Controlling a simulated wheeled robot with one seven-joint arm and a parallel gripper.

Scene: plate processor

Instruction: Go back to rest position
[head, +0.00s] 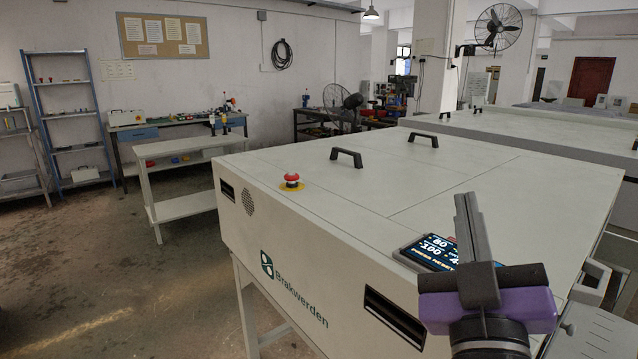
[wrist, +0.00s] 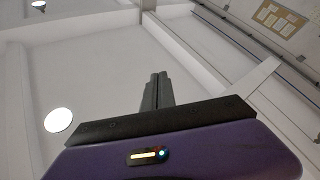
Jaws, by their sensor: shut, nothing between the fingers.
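My gripper (head: 467,228) is raised at the lower right of the head view, in front of the large white plate processor (head: 300,225). Its grey fingers point upward and are closed together with nothing between them. In the wrist view the shut fingers (wrist: 156,92) stand above the purple gripper body, against the ceiling and walls. The gripper partly covers the processor's small display screen (head: 425,252). I cannot tell whether the gripper touches the machine; it appears apart from it.
A red emergency button (head: 292,180) on a yellow base and black handles (head: 346,157) stand on the processor's top. A white table (head: 180,207) stands to its left. A blue shelf (head: 75,130) is at the far left wall. The floor at the lower left is clear.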

